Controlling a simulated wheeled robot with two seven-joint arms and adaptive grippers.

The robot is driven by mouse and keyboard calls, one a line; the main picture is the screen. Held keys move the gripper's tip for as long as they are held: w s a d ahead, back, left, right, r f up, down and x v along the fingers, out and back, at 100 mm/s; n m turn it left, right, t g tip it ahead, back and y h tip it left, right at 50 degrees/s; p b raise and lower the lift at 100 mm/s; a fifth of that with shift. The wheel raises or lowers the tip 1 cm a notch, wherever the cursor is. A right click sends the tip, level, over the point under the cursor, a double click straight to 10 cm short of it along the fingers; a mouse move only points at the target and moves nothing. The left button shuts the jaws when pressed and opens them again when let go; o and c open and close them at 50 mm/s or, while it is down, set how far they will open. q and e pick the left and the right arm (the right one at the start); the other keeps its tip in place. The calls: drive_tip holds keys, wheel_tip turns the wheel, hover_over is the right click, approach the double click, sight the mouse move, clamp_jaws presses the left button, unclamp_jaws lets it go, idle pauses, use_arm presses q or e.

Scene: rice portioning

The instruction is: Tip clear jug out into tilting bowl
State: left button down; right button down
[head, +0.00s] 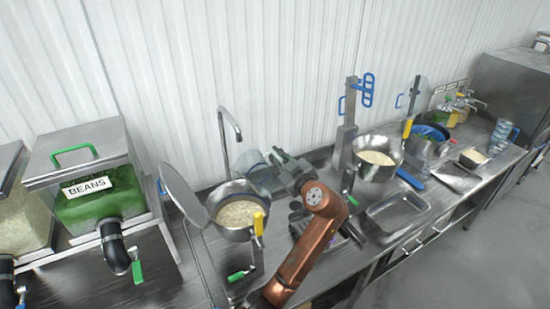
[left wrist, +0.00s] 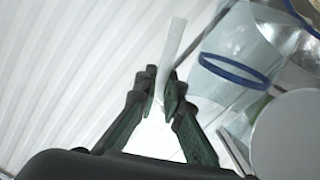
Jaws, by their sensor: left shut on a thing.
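My left gripper (head: 280,160) is at the end of the copper-coloured arm, behind and right of the left steel bowl (head: 232,234). It is shut on the clear jug (head: 252,166), which is tilted at the back rim of that bowl. In the left wrist view, the fingers (left wrist: 165,85) close on a pale, thin part that looks like the handle, and a clear body with a blue rim (left wrist: 232,76) lies to the right. The bowl holds pale rice (head: 238,213) and has a yellow handle (head: 259,224). Whether anything is left in the jug, I cannot tell. My right gripper is out of view.
A round lid (head: 184,190) stands open left of the bowl, and a faucet (head: 229,125) rises behind it. A second rice bowl (head: 377,172) and a steel tray (head: 397,212) are to the right. A BEANS dispenser (head: 95,185) stands at the left.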

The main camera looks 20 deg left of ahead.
use_arm(q)
drive_tip(key=shift+s+a+r+n+h+p, duration=0.2)
drive_tip(key=shift+r+n+p, duration=0.1)
drive_tip(key=shift+r+n, duration=0.35)
drive_tip(key=shift+s+a+r+n+h+p, duration=0.15)
drive_tip(key=shift+a+r+n+p, duration=0.2)
drive_tip(key=shift+r, duration=0.45)
drive_tip(key=shift+s+a+r+n+h+p, duration=0.15)
drive_tip(key=shift+r+n+p, duration=0.1)
drive_tip(key=shift+r+n, duration=0.45)
drive_tip(key=shift+s+a+r+n+h+p, duration=0.1)
drive_tip(key=shift+s+a+r+n+p, duration=0.15)
drive_tip(key=shift+r+n, duration=0.15)
drive_tip(key=shift+s+a+r+n+h+p, duration=0.15)
drive_tip(key=shift+a+r+n, duration=0.15)
drive_tip(key=shift+r, duration=0.25)
drive_tip(key=shift+s+a+r+n+h+p, duration=0.1)
drive_tip(key=shift+s+a+r+n+p, duration=0.15)
drive_tip(key=shift+r, duration=0.2)
drive_tip(key=shift+s+a+r+n, duration=0.15)
drive_tip(key=shift+a+r+n, duration=0.1)
drive_tip(key=shift+a+n, duration=0.15)
drive_tip(key=s+a+r+n+t+h, duration=0.1)
drive_tip(key=s+a+r+n+h, duration=0.1)
drive_tip(key=s+a+r+n, duration=0.1)
drive_tip(key=shift+s+a+n, duration=0.15)
drive_tip(key=shift+a+n, duration=0.6)
drive_tip(key=shift+r, duration=0.1)
